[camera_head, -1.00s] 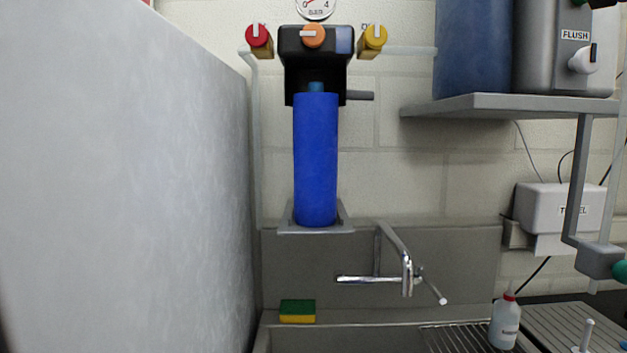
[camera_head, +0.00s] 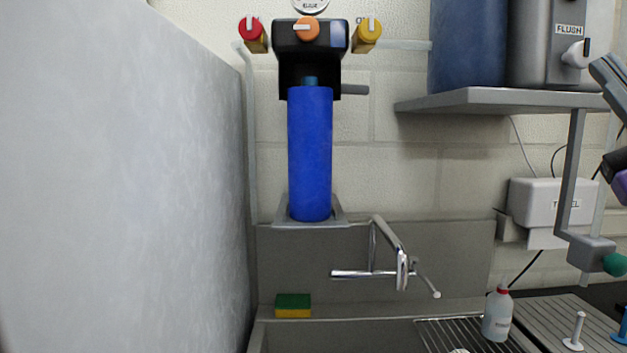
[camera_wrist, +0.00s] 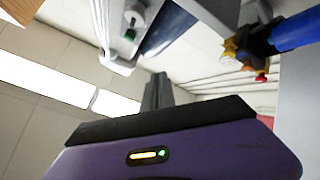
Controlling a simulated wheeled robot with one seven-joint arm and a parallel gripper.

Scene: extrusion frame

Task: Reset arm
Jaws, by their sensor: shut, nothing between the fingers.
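My gripper (camera_head: 604,72) shows at the right edge of the head view, pointing up and left, with its grey fingers in front of the shelf area near the silver tank. Its black and purple body sits below, partly cut off by the frame. In the wrist view the grey fingers of my gripper (camera_wrist: 157,84) stand together above the black band and purple housing. The gripper is shut and nothing is held in it. Most of my arm is out of view.
A blue filter cylinder (camera_head: 310,155) hangs under red, orange and yellow knobs. The shelf (camera_head: 490,100) holds a blue container (camera_head: 465,45) and a FLUSH tank (camera_head: 540,50). Below are a tap (camera_head: 400,265), sponge (camera_head: 293,306) and bottle (camera_head: 497,315). A pale panel (camera_head: 120,180) fills the left.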

